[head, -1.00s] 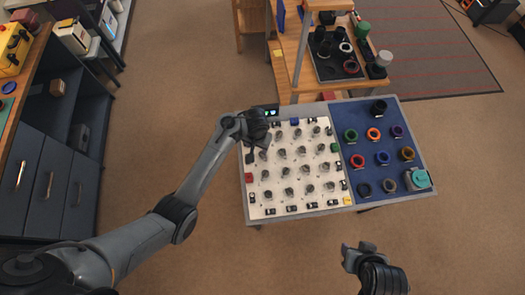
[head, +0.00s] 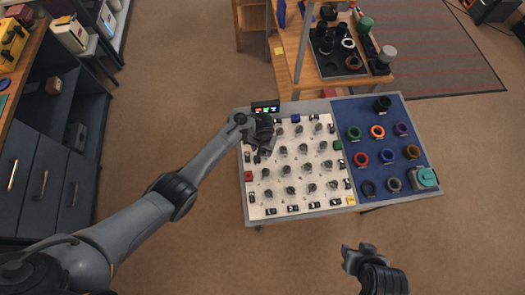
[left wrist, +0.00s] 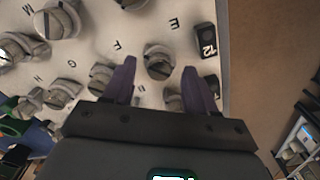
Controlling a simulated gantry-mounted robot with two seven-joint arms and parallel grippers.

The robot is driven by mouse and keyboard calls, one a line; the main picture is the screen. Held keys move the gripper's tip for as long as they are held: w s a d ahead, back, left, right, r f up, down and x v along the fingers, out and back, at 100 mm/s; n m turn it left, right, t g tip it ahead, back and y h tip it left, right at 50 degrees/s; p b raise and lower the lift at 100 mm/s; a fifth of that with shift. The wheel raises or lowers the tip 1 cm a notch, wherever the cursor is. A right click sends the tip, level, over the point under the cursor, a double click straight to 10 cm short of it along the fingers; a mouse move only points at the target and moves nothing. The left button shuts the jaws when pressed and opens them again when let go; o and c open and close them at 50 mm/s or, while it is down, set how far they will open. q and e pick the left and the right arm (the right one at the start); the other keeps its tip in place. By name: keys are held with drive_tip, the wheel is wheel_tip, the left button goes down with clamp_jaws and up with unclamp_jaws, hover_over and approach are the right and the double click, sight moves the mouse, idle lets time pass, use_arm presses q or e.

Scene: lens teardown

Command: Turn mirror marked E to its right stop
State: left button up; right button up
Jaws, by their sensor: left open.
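The mirror marked E (left wrist: 158,62) is a small round grey mount in the left wrist view, with its letter E printed on the white board (left wrist: 210,12) beside it. My left gripper (left wrist: 156,78) is open, its two dark purple fingers on either side of this mirror. I cannot tell whether either finger touches it. In the head view my left gripper (head: 262,133) is over the board's far left corner and hides the mirror there. My right gripper (head: 359,252) hangs in front of the table, away from the board; its jaw opening is unclear.
Several similar mirrors stand in rows close by, including one near the letter F (left wrist: 101,78). A black block marked 12 (left wrist: 206,42) is next to mirror E. A blue mat (head: 378,138) with coloured rings lies to the right.

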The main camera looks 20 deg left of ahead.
use_arm(q)
drive_tip(key=shift+f, duration=0.55)
drive_tip(key=shift+c, duration=0.5)
drive_tip(key=c, duration=1)
drive_tip(key=shift+o, duration=0.2)
